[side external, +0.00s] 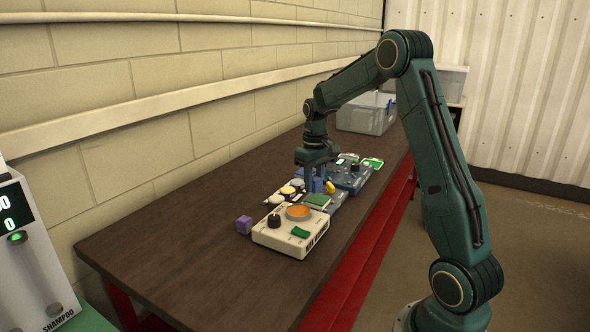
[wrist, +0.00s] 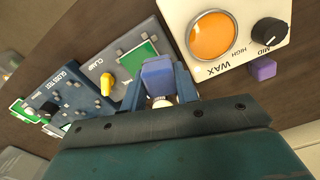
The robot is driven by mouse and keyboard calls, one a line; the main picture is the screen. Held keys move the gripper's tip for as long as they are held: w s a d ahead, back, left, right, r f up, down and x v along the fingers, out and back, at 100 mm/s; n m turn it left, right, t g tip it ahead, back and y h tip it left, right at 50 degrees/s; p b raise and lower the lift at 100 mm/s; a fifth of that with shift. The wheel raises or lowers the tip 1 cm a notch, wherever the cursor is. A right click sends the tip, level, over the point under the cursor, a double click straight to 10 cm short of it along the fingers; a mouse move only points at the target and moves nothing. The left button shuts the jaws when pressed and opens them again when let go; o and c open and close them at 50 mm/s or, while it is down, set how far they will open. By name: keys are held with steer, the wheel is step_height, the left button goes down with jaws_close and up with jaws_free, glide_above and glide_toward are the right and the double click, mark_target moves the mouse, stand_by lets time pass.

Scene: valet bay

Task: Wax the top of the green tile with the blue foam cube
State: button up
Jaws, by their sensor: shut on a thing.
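My gripper (side external: 316,181) is shut on the blue foam cube (wrist: 157,74), which sits between its two fingers (wrist: 158,86). The cube also shows in the side view (side external: 318,186), between the fingertips. The green tile (wrist: 138,55) lies on the grey clamp plate (wrist: 112,52), beside the cube in the wrist view. In the side view the tile (side external: 317,200) lies just in front of the gripper. The cube appears apart from the tile; its exact height above the surface is unclear. The yellow clamp lever (wrist: 107,83) stands near the tile.
A cream wax unit (side external: 275,239) has an orange wax pad (wrist: 213,36) and black knob (wrist: 270,32). A purple cube (side external: 244,225) lies beside it. White and yellowish round pieces (side external: 288,190) sit behind the tile. The blue gloss test unit (wrist: 62,92) and clear bin (side external: 365,117) lie farther along. The near table is clear.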

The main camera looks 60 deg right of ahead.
mark_target(314, 193)
step_height(314, 193, down, 3)
steer(key=shift+f, duration=0.15)
steer(key=shift+d+f, duration=0.45)
steer(key=shift+f, duration=0.15)
steer(key=shift+d, duration=3)
steer(key=shift+a, duration=3.35)
steer(key=shift+w+a, duration=0.15)
steer(key=shift+w, duration=0.1)
steer(key=shift+w+d, duration=0.25)
steer(key=shift+s+d, duration=0.1)
steer(key=shift+d, duration=3.2)
steer(key=shift+a, duration=3.6)
steer(key=shift+d+r, duration=0.1)
steer(key=shift+r, duration=3.95)
